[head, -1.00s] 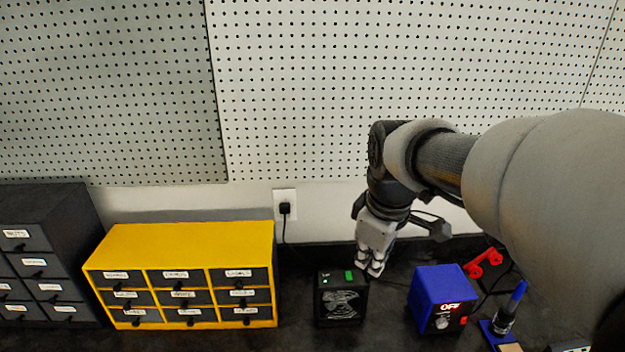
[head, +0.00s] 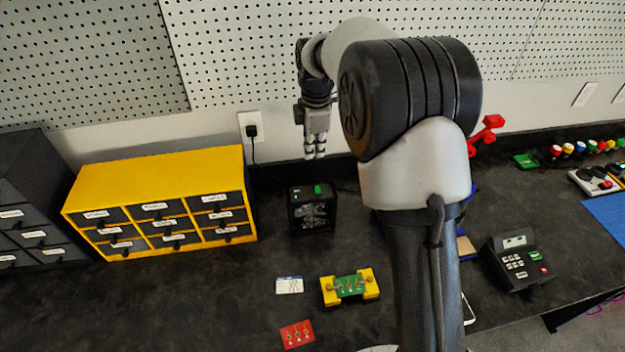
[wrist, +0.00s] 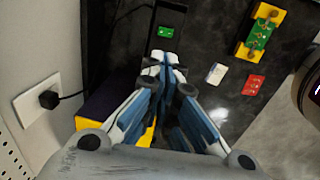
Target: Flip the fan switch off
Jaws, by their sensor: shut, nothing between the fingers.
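The fan (head: 312,212) is a small black box on the dark worktop, with a fan face on its front. A green switch (head: 318,189) sits on its top right, beside a small green light on the top left. My gripper (head: 315,155) points down above and just behind the fan, apart from it, with its fingers together and empty. In the wrist view the shut fingertips (wrist: 165,58) lie just below the green switch (wrist: 166,32) in the picture. The fan's top shows there, and its front is hidden.
A yellow drawer cabinet (head: 160,162) stands left of the fan, with a wall outlet and plug (head: 251,130) behind. A green board in a yellow holder (head: 350,287), a red card (head: 297,334) and a white card (head: 289,285) lie in front. My arm hides worktop at right.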

